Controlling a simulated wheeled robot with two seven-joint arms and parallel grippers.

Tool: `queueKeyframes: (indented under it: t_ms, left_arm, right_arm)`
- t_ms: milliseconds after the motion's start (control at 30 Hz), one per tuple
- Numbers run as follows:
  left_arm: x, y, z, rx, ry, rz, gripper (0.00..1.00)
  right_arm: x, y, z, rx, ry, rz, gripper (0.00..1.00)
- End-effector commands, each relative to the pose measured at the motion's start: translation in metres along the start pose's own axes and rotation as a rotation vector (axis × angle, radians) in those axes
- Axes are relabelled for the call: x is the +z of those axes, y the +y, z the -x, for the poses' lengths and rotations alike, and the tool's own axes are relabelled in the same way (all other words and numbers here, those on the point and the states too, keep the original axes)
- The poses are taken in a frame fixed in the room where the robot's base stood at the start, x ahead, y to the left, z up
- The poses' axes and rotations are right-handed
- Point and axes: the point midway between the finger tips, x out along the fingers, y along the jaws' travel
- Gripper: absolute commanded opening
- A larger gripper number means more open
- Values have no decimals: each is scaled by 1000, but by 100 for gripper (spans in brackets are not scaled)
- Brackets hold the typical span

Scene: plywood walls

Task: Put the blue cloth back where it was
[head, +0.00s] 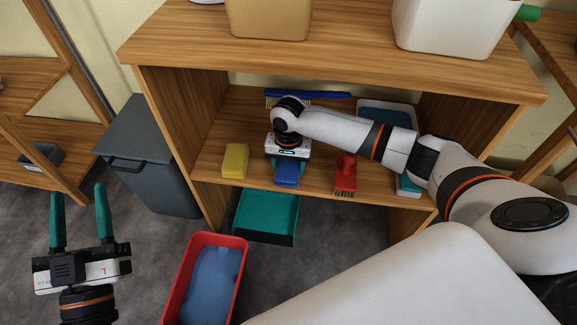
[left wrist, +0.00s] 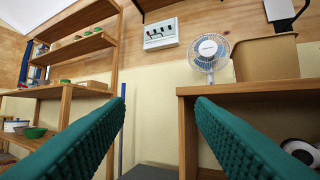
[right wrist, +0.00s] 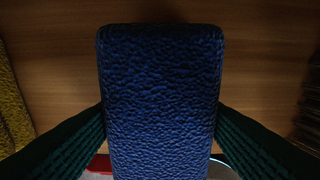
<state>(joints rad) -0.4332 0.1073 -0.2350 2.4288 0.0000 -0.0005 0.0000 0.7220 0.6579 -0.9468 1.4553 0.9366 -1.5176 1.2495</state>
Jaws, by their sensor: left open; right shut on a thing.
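The blue cloth (head: 287,176), a folded block with a bumpy surface, is on or just above the front of the middle shelf (head: 318,181). I cannot tell if it touches the shelf. My right gripper (head: 287,164) is shut on it. In the right wrist view the blue cloth (right wrist: 160,100) fills the middle between the green fingers, with wood behind it. It lies between a yellow block (head: 235,160) and a red brush (head: 345,173). My left gripper (head: 79,192) is open and empty, away to the left over the floor.
A red tub (head: 243,242) with blue contents stands in front of the shelf. A teal pan (head: 267,215) is below the shelf edge. A grey bin (head: 150,155) stands left. A blue-handled brush (head: 315,95) lies at the back. The left wrist view shows a fan (left wrist: 209,52).

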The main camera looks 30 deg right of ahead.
Motion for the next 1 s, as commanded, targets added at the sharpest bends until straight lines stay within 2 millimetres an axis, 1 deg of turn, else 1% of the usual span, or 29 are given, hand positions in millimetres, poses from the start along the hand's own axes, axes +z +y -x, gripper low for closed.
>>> queueKeyframes:
  t_ms: [167, 300, 333, 433, 767, 867, 1000]
  left_arm:
    - [0, 0, 0, 0, 4, 0, 50]
    - [-4, 1, 0, 2, 33, -1, 50]
    - [-5, 1, 0, 2, 36, -1, 50]
    - [-5, 1, 0, 2, 35, -1, 50]
    - [-5, 1, 0, 2, 31, -1, 50]
    - [0, 1, 0, 1, 11, -1, 50]
    - [-19, 4, 2, 9, 152, -5, 50]
  right_arm:
    - [0, 0, 0, 0, 0, 0, 41]
    - [0, 0, -2, 0, 1, 0, 41]
    - [0, 0, -2, 0, 1, 0, 64]
    - [0, 0, -2, 0, 1, 0, 81]
    - [0, 0, -1, 0, 0, 0, 81]
    - [0, 0, 4, 1, -1, 0, 81]
    - [0, 0, 17, 1, -1, 1, 81]
